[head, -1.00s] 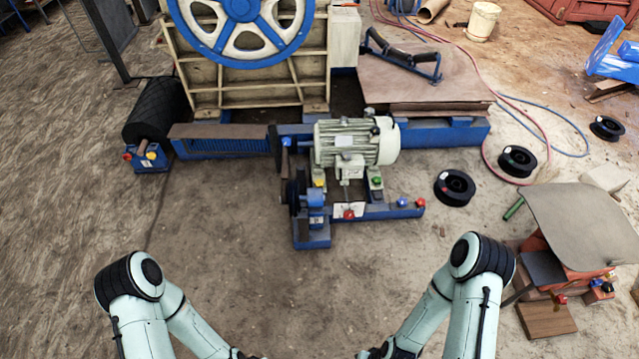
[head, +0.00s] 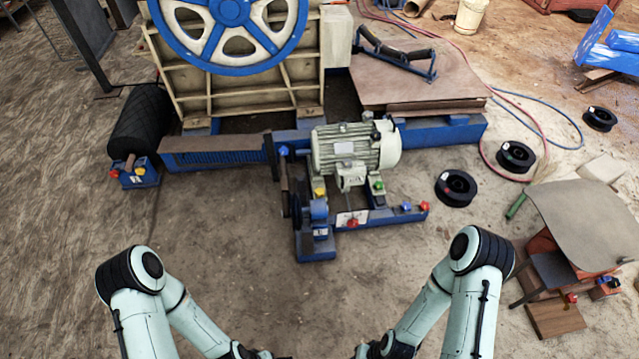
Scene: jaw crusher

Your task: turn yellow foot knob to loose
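A grey-green electric motor (head: 355,148) sits on a blue base frame in the middle of the head view. A yellow knob (head: 319,192) is at the motor's near left foot, and a green knob (head: 379,186) is at its right foot. The yellow knob is small, and I cannot tell how far it is turned. My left gripper (head: 278,356) and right gripper (head: 364,352) are at the bottom edge, mostly cut off. Both are well short of the motor, and their fingers are not clear.
Red knobs (head: 351,222) and a blue knob (head: 406,207) sit on the motor's frame. A small blue box (head: 139,178) at left has red and yellow knobs. A black spool (head: 455,188) lies right of the motor. Floor (head: 290,300) before the frame is clear.

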